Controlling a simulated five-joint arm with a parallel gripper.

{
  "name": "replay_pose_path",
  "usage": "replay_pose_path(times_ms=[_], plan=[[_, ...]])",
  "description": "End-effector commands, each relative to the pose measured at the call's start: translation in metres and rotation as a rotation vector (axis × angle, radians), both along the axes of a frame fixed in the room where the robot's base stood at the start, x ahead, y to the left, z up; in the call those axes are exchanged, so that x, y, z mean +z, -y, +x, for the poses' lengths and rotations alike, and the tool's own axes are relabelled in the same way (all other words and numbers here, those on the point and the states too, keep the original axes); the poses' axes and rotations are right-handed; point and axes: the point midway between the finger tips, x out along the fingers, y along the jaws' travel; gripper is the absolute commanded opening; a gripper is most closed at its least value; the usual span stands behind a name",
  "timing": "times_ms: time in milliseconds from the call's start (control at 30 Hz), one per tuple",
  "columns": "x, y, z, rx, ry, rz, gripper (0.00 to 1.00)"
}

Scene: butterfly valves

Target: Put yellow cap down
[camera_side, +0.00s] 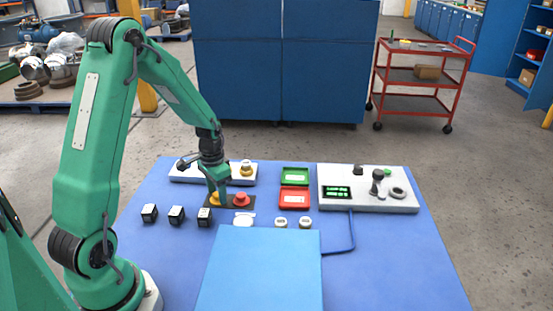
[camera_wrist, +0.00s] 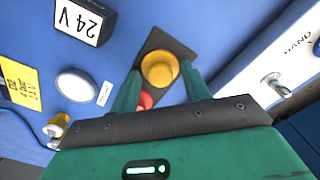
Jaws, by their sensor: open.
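The yellow cap (camera_wrist: 159,69) is round and sits on a dark plate (camera_wrist: 180,48) in the wrist view. It also shows at the plate's left end in the side view (camera_side: 214,198), partly hidden by my gripper. The red cap (camera_side: 241,199) is on the right part of the same plate; only part of it shows in the wrist view (camera_wrist: 146,100). My gripper (camera_side: 218,192) is low over the yellow cap. Its green fingers stand apart on either side of the cap in the wrist view, and I see a gap beside it. Whether a finger touches it I cannot tell.
Small black blocks (camera_side: 176,214) with white tops stand left of the plate. Green (camera_side: 295,176) and red (camera_side: 294,199) trays lie to the right, before a control box (camera_side: 375,202). A blue box (camera_side: 262,270) is in front.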

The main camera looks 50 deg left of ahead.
Motion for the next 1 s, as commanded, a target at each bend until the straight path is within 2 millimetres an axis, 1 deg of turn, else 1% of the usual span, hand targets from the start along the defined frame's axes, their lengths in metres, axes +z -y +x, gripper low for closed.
replay_pose_path(times_ms=[233,433,567,900,1000], plan=[[0.005,0.0,0.0,0.0,0.001,0.0,0.47],[0.021,0.0,0.001,0.0,0.002,0.001,0.47],[0.038,0.0,0.001,0.0,0.004,0.002,0.47],[0.093,0.0,0.001,0.0,0.004,0.002,0.47],[0.106,0.0,0.001,0.0,0.004,0.002,0.47]])
